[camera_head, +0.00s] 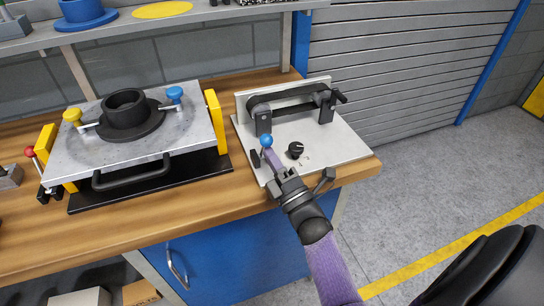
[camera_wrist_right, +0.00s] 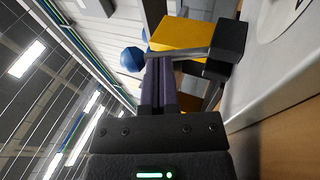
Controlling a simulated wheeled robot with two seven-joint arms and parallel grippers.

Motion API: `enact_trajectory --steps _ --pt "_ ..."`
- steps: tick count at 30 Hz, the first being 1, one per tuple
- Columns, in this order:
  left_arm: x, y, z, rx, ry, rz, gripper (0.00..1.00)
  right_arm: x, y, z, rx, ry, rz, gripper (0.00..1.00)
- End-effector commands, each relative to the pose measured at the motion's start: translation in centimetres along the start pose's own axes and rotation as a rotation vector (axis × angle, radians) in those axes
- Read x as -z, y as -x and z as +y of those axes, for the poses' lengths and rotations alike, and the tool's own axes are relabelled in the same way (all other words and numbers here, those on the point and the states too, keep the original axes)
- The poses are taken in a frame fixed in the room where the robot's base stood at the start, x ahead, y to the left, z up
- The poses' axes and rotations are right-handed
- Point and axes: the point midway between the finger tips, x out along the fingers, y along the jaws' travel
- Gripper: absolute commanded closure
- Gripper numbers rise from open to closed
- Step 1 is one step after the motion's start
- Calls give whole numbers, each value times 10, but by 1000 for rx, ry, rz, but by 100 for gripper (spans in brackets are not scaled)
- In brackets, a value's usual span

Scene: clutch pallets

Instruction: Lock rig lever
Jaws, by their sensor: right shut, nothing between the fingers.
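The rig is a light plate (camera_head: 335,150) with a black belt assembly, at the right end of the bench. Its lever has a blue ball (camera_head: 267,141) at its tip and a black block (camera_head: 255,158) near the plate's left edge. My right gripper (camera_head: 270,154) is shut and empty, its purple fingertips just in front of the ball. In the wrist view the shut fingers (camera_wrist_right: 158,80) point at a grey lever bar (camera_wrist_right: 180,53), with the blue ball (camera_wrist_right: 132,60) at its left end. Whether they touch is unclear. My left gripper is out of view.
A black knob (camera_head: 295,150) sits on the plate close to the right of my fingers. A metal pallet (camera_head: 185,118) with a black ring, yellow and blue knobs and yellow posts stands to the left. Bare wood lies in front. A shelf (camera_head: 150,37) runs above.

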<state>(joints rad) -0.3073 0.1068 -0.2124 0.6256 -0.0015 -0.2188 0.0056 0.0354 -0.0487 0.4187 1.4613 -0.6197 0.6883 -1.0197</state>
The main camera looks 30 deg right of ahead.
Motion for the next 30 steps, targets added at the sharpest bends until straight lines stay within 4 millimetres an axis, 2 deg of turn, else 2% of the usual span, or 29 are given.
enact_trajectory --steps 10,18,24,30 --pt "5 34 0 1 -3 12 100 -2 -9 10 104 -20 2 100" --pt "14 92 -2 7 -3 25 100 -5 -26 20 315 -60 2 100" --pt "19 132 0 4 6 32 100 -8 -36 19 497 -94 3 100" --pt "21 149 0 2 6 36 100 -9 -42 12 648 -122 1 100"
